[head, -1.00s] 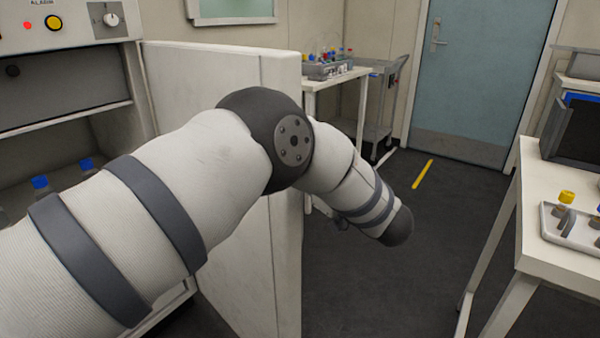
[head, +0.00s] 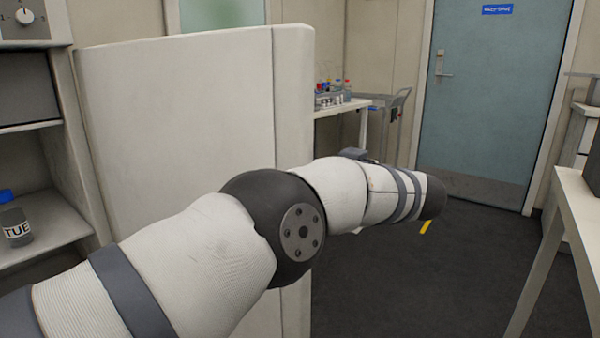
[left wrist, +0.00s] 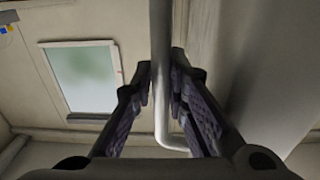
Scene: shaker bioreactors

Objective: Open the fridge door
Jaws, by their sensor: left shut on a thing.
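The fridge door (head: 180,100) is the tall white panel left of centre in the head view. It stands swung open, beside the open-fronted unit with shelves at the left. My left arm crosses in front of it and reaches past its right edge. In the left wrist view my left gripper (left wrist: 160,62) has its two fingers on either side of a grey bar handle (left wrist: 160,105) and is shut on it. The door's pale surface (left wrist: 268,70) is right of the handle there. In the head view the left gripper and handle are hidden. My right gripper is not in view.
A blue-capped bottle (head: 15,222) labelled TUE stands on a shelf at the left. A white table (head: 585,205) is at the right edge. A cart (head: 392,110) and a bench with bottles (head: 335,97) stand behind.

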